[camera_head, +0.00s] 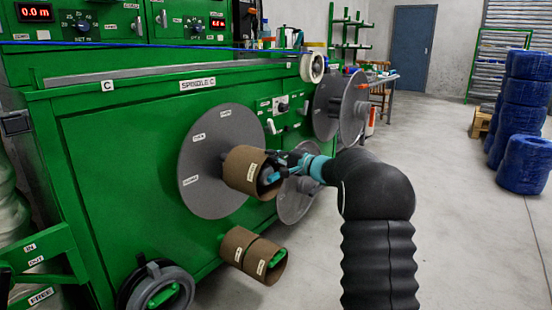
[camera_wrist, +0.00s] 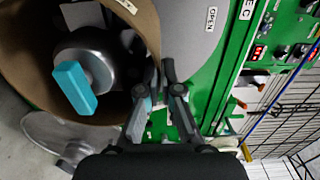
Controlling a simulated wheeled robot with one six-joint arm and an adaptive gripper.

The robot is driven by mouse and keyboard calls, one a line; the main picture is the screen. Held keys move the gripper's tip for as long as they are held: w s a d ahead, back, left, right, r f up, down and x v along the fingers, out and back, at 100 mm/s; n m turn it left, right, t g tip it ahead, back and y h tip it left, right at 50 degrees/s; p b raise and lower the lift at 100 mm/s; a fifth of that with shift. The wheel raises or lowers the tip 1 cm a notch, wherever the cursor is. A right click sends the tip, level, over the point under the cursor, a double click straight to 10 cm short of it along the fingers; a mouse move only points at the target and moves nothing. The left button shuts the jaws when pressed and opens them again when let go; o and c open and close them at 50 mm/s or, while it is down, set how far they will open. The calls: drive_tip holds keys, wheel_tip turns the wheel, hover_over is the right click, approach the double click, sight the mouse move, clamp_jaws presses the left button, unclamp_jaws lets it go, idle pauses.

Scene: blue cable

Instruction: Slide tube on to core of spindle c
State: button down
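A brown cardboard tube (camera_head: 244,167) sits in front of the grey disc (camera_head: 207,150) of spindle C, in line with its middle. In the wrist view the tube (camera_wrist: 146,22) surrounds the silver core (camera_wrist: 97,52), which has a cyan lever (camera_wrist: 74,87) at its end. How far the tube reaches toward the disc is hard to tell. My gripper (camera_head: 284,164) is at the tube's near rim. In the wrist view its fingers (camera_wrist: 158,84) straddle the tube wall, one inside and one outside, and appear shut on it.
Two more brown tubes (camera_head: 252,256) hang on a green-handled holder below. Other grey discs (camera_head: 339,106) stand to the right on the green machine (camera_head: 125,160). A black ring with a green handle (camera_head: 160,288) is at the lower left. Open floor (camera_head: 470,240) lies to the right.

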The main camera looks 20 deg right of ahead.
sight(258, 151)
drive_tip(key=shift+x, duration=1.65)
drive_tip(key=shift+b, duration=0.6)
drive_tip(key=shift+x, duration=1.3)
idle(1.5)
drive_tip(key=shift+a+f+b, duration=0.2)
drive_tip(key=shift+f+b, duration=0.5)
drive_tip(key=shift+b, duration=0.1)
idle(0.7)
drive_tip(key=c, duration=1.2)
unclamp_jaws()
drive_tip(key=shift+a, duration=0.3)
drive_tip(key=shift+c, duration=0.2)
drive_tip(key=shift+d+r, duration=0.1)
drive_tip(key=shift+d, duration=0.45)
drive_tip(key=shift+o, duration=0.9)
